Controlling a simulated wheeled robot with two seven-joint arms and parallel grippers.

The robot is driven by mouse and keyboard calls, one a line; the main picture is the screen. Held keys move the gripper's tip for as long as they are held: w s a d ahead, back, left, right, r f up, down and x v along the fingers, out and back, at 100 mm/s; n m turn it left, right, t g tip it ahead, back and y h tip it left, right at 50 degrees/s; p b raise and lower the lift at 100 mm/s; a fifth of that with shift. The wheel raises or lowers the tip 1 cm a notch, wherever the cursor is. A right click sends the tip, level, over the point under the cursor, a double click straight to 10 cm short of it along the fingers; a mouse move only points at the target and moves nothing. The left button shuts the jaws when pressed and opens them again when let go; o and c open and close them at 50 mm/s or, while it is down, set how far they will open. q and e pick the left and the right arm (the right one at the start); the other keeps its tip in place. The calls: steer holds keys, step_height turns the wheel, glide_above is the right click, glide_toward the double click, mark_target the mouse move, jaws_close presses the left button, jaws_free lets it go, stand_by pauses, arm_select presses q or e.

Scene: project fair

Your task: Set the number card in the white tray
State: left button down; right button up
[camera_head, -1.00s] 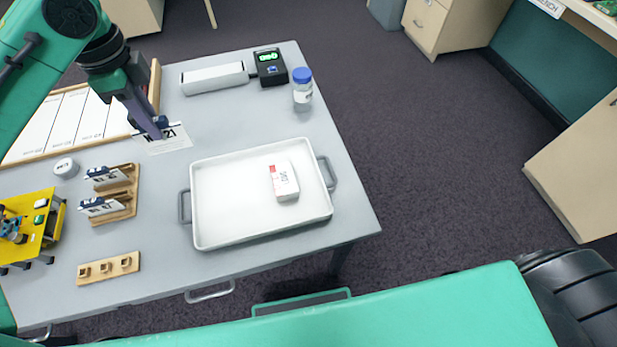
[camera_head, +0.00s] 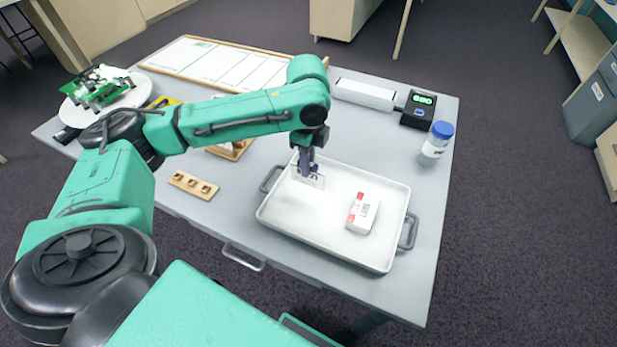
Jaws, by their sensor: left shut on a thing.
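The white tray (camera_head: 310,219) with grey handles stands on the right part of the grey table. My left gripper (camera_head: 307,172) is shut on the number card (camera_head: 316,182), a small pale card with dark print. The card hangs upright below the fingers over the tray's back left corner. I cannot tell whether its lower edge touches the tray floor. My right gripper is not in view.
A white box with a red end (camera_head: 362,213) lies in the tray's right half. A wooden holder (camera_head: 193,185) lies left of the tray.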

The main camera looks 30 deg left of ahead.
mark_target(308, 184)
arm_select(q)
step_height(308, 184, down, 5)
steer(key=shift+r, duration=0.1)
steer(key=c, duration=0.8)
jaws_free()
steer(key=shift+c, duration=0.2)
step_height(308, 184, up, 12)
steer(key=shift+r+p, duration=0.1)
steer(key=shift+p, duration=0.25)
